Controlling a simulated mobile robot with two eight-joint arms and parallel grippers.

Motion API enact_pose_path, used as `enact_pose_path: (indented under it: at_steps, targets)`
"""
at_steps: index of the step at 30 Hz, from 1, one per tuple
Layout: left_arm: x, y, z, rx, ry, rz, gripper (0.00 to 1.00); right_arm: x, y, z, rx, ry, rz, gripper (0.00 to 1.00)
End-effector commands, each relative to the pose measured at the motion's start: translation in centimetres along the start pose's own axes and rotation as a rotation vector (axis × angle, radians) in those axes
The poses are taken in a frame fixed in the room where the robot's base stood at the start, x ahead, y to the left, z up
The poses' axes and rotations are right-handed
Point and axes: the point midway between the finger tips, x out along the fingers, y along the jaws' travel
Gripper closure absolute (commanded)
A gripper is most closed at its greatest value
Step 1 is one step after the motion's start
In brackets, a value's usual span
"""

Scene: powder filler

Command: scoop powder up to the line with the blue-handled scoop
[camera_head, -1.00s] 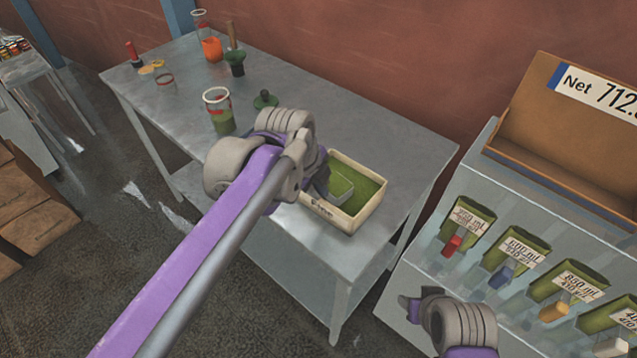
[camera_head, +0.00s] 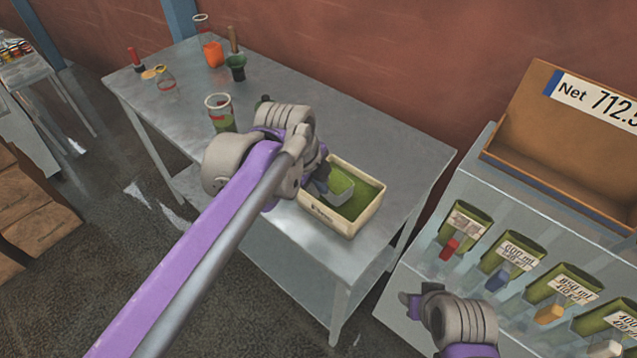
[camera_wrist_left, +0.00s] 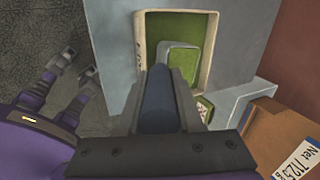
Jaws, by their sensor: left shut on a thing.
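My left gripper (camera_wrist_left: 158,92) is shut on the dark blue handle (camera_wrist_left: 158,105) of the scoop. The scoop's pale bowl (camera_wrist_left: 180,65) shows green inside and is within the cream box (camera_wrist_left: 207,85) of green powder. In the head view the bowl (camera_head: 341,194) sits in the left part of the box (camera_head: 350,230), beside my left gripper (camera_head: 318,185). I cannot tell how deep the bowl sits or its exact powder level. My right gripper (camera_head: 412,302) is open and empty, low in front of the dispenser rack.
A glass jar (camera_head: 219,112) with a red band and green powder stands on the metal table (camera_head: 400,150). The rack (camera_head: 480,190) at right carries labelled green compartments with coloured handles and a brown bin (camera_head: 560,130).

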Motion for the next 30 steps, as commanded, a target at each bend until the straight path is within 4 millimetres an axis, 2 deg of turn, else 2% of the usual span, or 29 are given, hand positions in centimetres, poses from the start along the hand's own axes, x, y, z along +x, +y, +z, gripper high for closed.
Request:
enact_pose_path:
  at_steps: [1, 16, 30]
  targets:
    - [-0.9, -0.4, 0.0, 0.000, -0.001, -0.003, 1.00, -0.6, 0.0, -0.6, 0.000, 0.005, 0.000, 0.50]
    - [-5.3, -2.2, 0.0, 0.000, -0.001, -0.003, 1.00, -3.5, 0.0, -3.9, 0.000, 0.035, 0.000, 0.50]
    - [-5.3, -2.1, 0.0, 0.000, 0.000, 0.000, 1.00, -3.4, 0.0, -3.8, 0.000, 0.035, 0.000, 0.50]
